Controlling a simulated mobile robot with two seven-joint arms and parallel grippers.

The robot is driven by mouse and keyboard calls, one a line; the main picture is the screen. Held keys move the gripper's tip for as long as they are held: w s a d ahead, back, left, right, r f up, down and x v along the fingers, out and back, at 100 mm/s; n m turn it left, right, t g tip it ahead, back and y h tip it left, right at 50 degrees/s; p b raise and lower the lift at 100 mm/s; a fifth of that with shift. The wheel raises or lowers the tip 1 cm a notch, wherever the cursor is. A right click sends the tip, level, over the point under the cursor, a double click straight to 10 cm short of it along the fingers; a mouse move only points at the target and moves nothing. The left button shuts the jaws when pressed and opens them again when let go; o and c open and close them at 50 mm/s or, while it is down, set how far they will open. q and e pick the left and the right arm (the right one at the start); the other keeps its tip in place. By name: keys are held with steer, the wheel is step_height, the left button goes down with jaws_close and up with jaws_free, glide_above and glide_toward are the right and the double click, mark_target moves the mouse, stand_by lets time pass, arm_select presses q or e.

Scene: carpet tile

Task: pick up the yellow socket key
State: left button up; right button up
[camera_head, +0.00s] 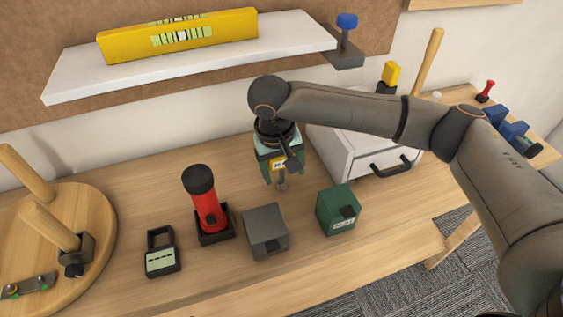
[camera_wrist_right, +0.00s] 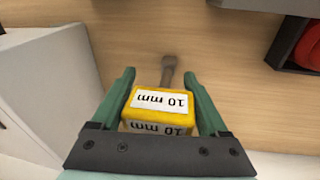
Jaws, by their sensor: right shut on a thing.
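The yellow socket key (camera_head: 277,162) has a yellow block handle with a white "10 mm" label and a grey metal shaft. My right gripper (camera_head: 282,170) is shut on its handle over the bench, left of the white drawer box. In the right wrist view the yellow handle (camera_wrist_right: 160,108) sits between the green fingers of the gripper (camera_wrist_right: 159,76). The shaft points away from the gripper, down toward the wood. I cannot tell exactly how far its tip is from the bench. My left gripper is not in view.
A red flashlight (camera_head: 205,205) in a black holder, a grey box (camera_head: 265,230), a green box (camera_head: 338,210) and a black padlock-shaped device (camera_head: 161,252) stand in front. The white drawer box (camera_head: 362,150) is close on the right. A shelf (camera_head: 290,38) with a yellow level hangs behind.

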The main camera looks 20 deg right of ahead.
jaws_close()
steer(key=shift+r, duration=0.1)
stand_by(0.4)
